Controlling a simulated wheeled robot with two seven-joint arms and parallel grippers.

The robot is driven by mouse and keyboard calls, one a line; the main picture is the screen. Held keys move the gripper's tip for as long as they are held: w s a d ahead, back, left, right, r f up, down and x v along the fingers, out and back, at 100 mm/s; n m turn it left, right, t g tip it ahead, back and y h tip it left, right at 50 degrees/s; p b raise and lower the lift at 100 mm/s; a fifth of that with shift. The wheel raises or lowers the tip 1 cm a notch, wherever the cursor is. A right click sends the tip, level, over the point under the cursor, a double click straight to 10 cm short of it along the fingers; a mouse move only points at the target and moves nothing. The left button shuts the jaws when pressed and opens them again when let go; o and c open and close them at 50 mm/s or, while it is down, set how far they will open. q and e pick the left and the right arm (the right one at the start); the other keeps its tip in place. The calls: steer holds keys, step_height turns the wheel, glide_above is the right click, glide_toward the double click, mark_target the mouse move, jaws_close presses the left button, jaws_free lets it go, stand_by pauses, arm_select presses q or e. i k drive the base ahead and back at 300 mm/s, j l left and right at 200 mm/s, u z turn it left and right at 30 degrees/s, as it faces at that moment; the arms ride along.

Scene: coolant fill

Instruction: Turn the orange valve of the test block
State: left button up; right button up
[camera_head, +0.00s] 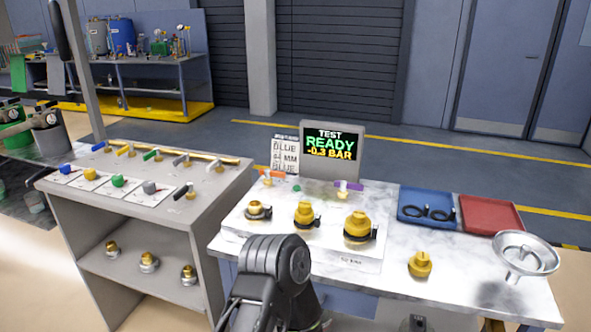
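The test block (335,262) is a pale block on the marble-topped table, with several brass fittings on its front. The orange valve (272,174) is a small orange handle at its back left, beside the white sign. A small green part (297,188) and a purple handle (348,185) stand further right along the back. A dark rounded link of one of my arms rises from the bottom centre, in front of the block. I cannot tell which arm it is. No gripper fingers show, and nothing is seen touching the orange valve.
A display (331,148) reads "TEST READY -0.3 BAR". A blue tray (426,208) with black rings, a red tray (490,213), a brass cap (420,264) and a metal funnel (526,252) are at right. A grey cart (75,225) with coloured valves stands at left.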

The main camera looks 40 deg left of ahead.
mark_target(267, 172)
steer(key=k+j+z, duration=0.15)
steer(key=j, duration=0.2)
steer(key=j+z, duration=0.1)
steer(key=j, duration=0.3)
steer(key=k+j+z, duration=0.15)
steer(key=j, duration=0.2)
steer(key=k+j+z, duration=0.25)
steer(key=j, duration=0.4)
steer(key=k+j, duration=0.25)
steer(key=j, duration=0.15)
steer(key=k+j, duration=0.25)
steer(key=j, duration=0.15)
steer(key=k+j, duration=0.25)
steer(key=j+z, duration=0.05)
steer(key=j, duration=0.1)
